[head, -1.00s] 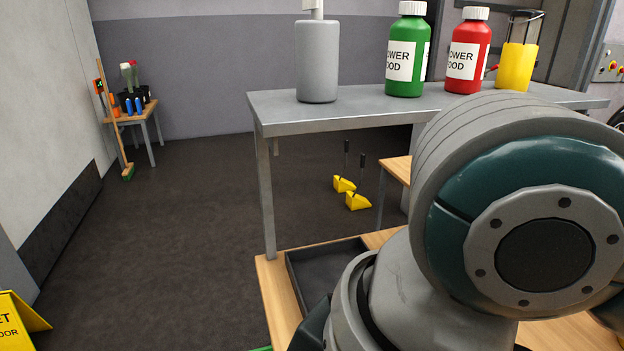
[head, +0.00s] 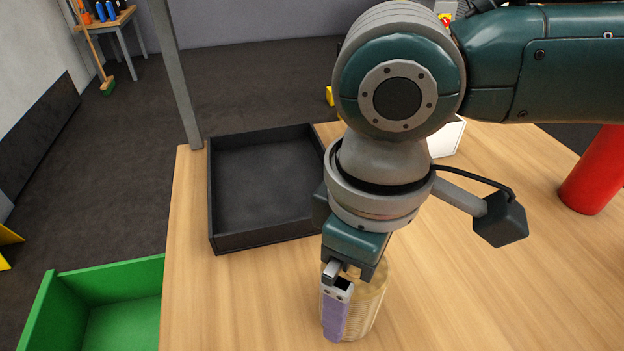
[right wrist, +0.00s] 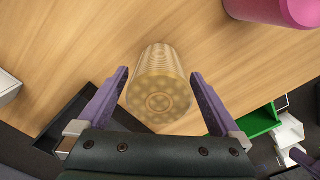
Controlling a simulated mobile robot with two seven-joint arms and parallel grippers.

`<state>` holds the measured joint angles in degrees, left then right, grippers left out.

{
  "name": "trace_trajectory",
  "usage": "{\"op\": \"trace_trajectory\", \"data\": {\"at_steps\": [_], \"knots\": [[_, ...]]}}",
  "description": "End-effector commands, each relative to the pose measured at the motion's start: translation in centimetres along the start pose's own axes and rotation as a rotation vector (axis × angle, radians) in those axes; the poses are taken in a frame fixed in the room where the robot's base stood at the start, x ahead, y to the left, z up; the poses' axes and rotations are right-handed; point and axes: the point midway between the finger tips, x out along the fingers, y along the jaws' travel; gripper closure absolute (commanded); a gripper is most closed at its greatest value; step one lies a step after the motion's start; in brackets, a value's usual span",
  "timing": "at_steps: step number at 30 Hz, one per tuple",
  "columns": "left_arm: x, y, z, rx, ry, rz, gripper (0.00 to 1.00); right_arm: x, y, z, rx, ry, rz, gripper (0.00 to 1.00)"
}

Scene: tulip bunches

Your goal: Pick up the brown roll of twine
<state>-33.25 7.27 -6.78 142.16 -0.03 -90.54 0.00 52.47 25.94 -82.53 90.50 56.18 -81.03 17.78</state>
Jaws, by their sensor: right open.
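The roll of twine (head: 372,311), a tan ribbed cylinder, stands on the wooden table in the head view, partly hidden by my right gripper. My right gripper (head: 350,308) points down at it, with one purple finger showing on its near left side. In the right wrist view the open fingers (right wrist: 160,74) lie on either side of the twine (right wrist: 158,88), with a visible gap to each side. A purple and white piece at the lower right edge of that view may be my left gripper (right wrist: 298,157); its fingers are unclear.
An empty black tray (head: 226,240) lies on the table behind and left of the twine. A green crate (head: 110,277) is at lower left. A red cylinder (head: 598,170) stands at right. A pink cylinder (right wrist: 275,10) shows in the right wrist view. The tabletop right of the twine is clear.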

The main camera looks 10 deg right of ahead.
Motion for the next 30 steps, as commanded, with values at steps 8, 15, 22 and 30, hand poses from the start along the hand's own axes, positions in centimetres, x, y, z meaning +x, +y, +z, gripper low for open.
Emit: {"op": "trace_trajectory", "data": {"at_steps": [8, 15, 22, 30], "knots": [[1.2, 0.1, 0.4, 0.0, 0.0, 0.001, 1.0, 3.9, -0.3, -0.1, 0.0, -0.002, 0.0, 0.0], [1.1, 0.3, 0.3, -0.006, 0.0, 0.007, 1.0, 4.0, -0.3, -0.1, 0.0, 0.001, -0.001, 0.0], [1.1, 0.4, 0.3, -0.01, 0.001, 0.01, 1.0, 4.0, -0.3, -0.1, 0.0, 0.0, -0.001, 0.25], [1.2, 0.4, 0.3, -0.009, 0.001, 0.01, 1.0, 4.0, -0.3, -0.1, 0.0, 0.0, -0.001, 0.55]]}}
